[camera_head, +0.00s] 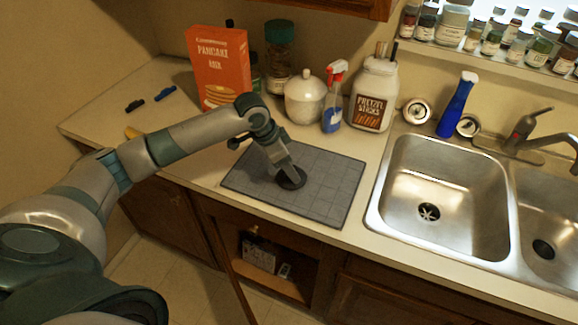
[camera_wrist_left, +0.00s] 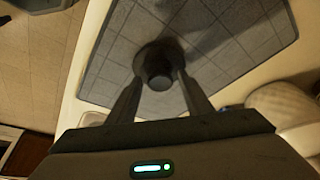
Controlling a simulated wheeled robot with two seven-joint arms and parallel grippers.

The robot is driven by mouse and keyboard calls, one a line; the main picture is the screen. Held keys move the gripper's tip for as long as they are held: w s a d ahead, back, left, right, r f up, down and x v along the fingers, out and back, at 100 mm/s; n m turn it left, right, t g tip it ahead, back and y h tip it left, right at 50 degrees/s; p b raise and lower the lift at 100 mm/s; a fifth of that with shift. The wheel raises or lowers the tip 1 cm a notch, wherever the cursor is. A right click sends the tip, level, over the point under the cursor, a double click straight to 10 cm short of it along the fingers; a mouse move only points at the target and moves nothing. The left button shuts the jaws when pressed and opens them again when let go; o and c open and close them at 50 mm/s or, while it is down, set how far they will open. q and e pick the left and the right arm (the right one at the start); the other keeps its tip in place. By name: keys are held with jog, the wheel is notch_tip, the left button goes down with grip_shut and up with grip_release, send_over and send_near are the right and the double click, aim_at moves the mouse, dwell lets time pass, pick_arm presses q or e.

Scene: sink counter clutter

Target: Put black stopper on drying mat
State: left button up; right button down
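The black stopper (camera_head: 292,179) rests on the grey drying mat (camera_head: 335,170), near the mat's middle. In the left wrist view the stopper (camera_wrist_left: 158,66) shows its round knob and wider disc against the tiled mat (camera_wrist_left: 228,45). My left gripper (camera_head: 287,172) reaches down over the mat at the stopper. In the wrist view the fingers of my left gripper (camera_wrist_left: 160,78) stand apart on either side of the knob, with a slight gap seen at the right finger. My right gripper is in neither view.
Behind the mat stand an orange pancake box (camera_head: 218,65), a white jar (camera_head: 304,97), a spray bottle (camera_head: 334,97) and a pretzel jar (camera_head: 374,95). A double sink (camera_head: 440,197) lies to the right. Two dark clips (camera_head: 150,100) lie at the far left.

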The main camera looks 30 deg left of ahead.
pick_arm(q)
jog(key=shift+s+a+r+b, duration=0.1)
jog(key=shift+r+b, duration=0.05)
jog(key=shift+r, duration=0.2)
jog(key=shift+s+a+r+b, duration=0.1)
jog(key=shift+r+b, duration=0.05)
jog(key=shift+r, duration=0.2)
jog(key=b+v, duration=0.2)
jog(key=v, duration=0.8)
jog(key=shift+r+b, duration=0.35)
jog(key=shift+r, duration=0.1)
